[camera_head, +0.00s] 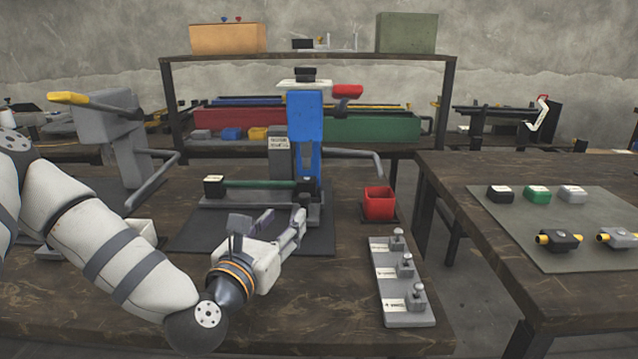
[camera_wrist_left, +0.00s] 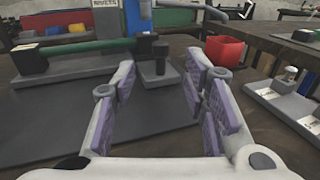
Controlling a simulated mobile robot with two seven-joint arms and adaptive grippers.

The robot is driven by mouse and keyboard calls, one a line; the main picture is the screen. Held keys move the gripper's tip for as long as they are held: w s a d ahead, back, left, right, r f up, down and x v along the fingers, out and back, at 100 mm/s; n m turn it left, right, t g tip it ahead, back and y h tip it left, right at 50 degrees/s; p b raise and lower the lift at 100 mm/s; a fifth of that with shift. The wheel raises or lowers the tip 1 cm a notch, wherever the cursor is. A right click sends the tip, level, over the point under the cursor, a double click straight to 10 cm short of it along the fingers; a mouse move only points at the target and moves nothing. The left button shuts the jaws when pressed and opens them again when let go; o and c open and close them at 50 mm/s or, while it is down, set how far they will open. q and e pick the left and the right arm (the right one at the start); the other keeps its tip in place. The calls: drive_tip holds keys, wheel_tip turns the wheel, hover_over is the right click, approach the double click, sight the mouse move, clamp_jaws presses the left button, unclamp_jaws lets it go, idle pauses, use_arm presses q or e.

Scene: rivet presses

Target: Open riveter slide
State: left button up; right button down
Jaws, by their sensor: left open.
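The riveter stands on the middle table, with a blue upright (camera_head: 305,120), a grey column and a red-tipped lever (camera_head: 347,91) at the top. A green bar (camera_head: 258,183) runs level above its grey base, with a black labelled block (camera_head: 214,186) at the left end. My left gripper (camera_head: 270,220) is open and empty in front of the base. In the left wrist view, a dark knob on a grey block (camera_wrist_left: 160,55) shows beyond and between the open fingers (camera_wrist_left: 163,95), apart from them. My right gripper is out of view.
A red bin (camera_head: 379,203) stands to the riveter's right. A grey fixture strip (camera_head: 405,310) with several knobbed posts lies at front right. Another grey press (camera_head: 105,120) stands at left. A side table (camera_head: 455,185) holds a mat of small parts.

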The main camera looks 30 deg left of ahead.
sight(304, 195)
use_arm(q)
drive_tip(key=shift+w+a+r, duration=0.1)
drive_tip(key=shift+w+r, duration=0.05)
drive_tip(key=shift+w, duration=0.2)
drive_tip(key=x, duration=1)
drive_tip(key=shift+w+b, duration=0.1)
drive_tip(key=shift+b, duration=0.2)
drive_tip(key=shift+c, duration=0.6)
clamp_jaws()
